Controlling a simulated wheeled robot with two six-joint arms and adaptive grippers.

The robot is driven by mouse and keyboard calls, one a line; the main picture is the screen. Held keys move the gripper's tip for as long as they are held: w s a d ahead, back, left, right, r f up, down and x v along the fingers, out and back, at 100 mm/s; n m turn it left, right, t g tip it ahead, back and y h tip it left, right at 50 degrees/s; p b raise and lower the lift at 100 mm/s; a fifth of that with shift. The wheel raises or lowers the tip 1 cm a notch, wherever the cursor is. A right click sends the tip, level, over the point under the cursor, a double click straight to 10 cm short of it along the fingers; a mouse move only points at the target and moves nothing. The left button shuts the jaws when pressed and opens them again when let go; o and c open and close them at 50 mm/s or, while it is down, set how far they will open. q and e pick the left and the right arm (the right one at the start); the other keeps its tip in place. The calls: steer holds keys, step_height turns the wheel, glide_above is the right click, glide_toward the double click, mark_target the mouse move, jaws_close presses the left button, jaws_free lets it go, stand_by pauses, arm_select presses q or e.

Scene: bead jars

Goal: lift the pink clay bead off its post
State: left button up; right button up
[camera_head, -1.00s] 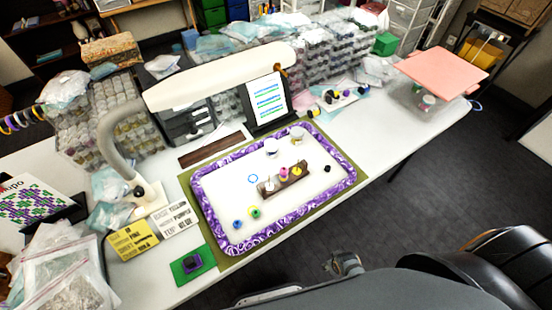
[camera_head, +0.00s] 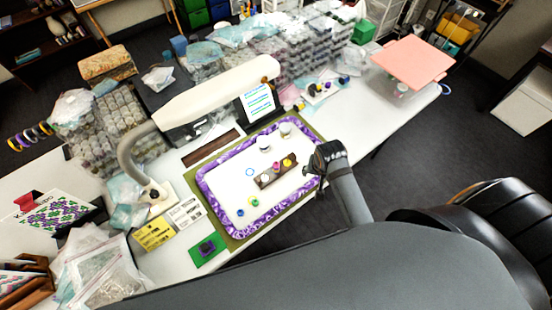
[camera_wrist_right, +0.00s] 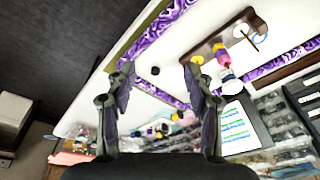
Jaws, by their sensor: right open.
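The pink clay bead (camera_head: 276,167) sits on a post of the dark brown rack (camera_head: 265,184), between a white bead (camera_head: 264,178) and a yellow bead (camera_head: 287,162). In the right wrist view the pink bead (camera_wrist_right: 223,58) shows at the upper right, close to the brown rack (camera_wrist_right: 207,48). My right gripper (camera_head: 314,162) is at the right edge of the tray, to the right of the rack and apart from the pink bead. In the right wrist view its two fingers (camera_wrist_right: 160,80) are spread with nothing between them. My left gripper is not in view.
The white tray has a purple patterned rim (camera_head: 213,205). Two jars (camera_head: 264,144) stand at its back; blue and green-yellow beads (camera_head: 253,201) lie at its front left. A small black piece (camera_wrist_right: 155,71) lies on the tray. A lamp arm (camera_head: 210,95) spans behind the tray.

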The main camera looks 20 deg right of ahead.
steer(key=w+a+m, duration=0.3)
steer(key=w+m, duration=0.1)
steer(key=m, duration=0.1)
steer(key=w+a+m+g, duration=0.1)
steer(key=w+a+m, duration=0.2)
steer(key=w+m, duration=0.1)
steer(key=w+a+f+m+g+p, duration=0.1)
steer(key=w+a+m, duration=0.2)
steer(key=w+m, duration=0.2)
steer(key=shift+w+a+f+m+y, duration=0.1)
steer(key=shift+w+a+m+y, duration=0.2)
steer(key=shift+w+y, duration=0.1)
steer(key=b, duration=0.1)
glide_above(278, 163)
step_height(278, 163, down, 4)
steer(key=shift+a+f, duration=0.4)
steer(key=shift+f, duration=0.05)
steer(key=f+b, duration=0.1)
steer(key=b, duration=0.1)
steer(key=f+b, duration=0.4)
steer(key=shift+d+f, duration=0.2)
steer(key=shift+d, duration=0.1)
steer(key=shift+r, duration=0.15)
steer(key=shift+c, duration=0.3)
steer(key=c, duration=0.8)
